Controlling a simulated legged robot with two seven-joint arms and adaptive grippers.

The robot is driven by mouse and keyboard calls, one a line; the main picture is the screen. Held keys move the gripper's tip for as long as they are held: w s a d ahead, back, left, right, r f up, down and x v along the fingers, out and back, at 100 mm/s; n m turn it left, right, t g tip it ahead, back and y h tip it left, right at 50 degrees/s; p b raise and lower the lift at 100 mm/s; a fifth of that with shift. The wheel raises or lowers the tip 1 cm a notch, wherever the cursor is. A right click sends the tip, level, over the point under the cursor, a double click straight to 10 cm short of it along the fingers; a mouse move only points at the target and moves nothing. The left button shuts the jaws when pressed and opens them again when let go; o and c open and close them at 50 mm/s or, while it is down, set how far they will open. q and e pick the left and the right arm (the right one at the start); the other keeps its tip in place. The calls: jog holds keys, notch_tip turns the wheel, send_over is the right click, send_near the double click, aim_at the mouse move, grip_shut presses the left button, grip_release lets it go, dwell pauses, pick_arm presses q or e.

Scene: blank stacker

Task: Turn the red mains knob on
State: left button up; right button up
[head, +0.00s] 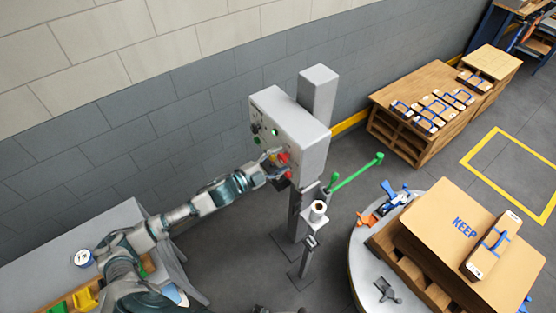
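A grey control box (303,128) is mounted on a post, with several knobs and buttons on its left-facing panel. Red parts (283,158) show low on that panel, and one of them appears to be the red mains knob. My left gripper (280,167) is right at these red parts, its fingers appearing spread above and below. The fingers partly hide the red parts, so I cannot tell whether they touch or grip the knob, or which way it points. My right gripper is not clearly visible.
A green lever (358,171) sticks out to the right below the box. A round grey table (359,262) at the lower right carries a large cardboard box (432,218) and tools. A wooden bench (425,85) stands behind. A grey table (95,240) is at the lower left.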

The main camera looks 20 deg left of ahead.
pick_arm(q)
jog(key=shift+a, duration=0.1)
jog(key=v, duration=1.2)
jog(key=shift+w+f, duration=0.1)
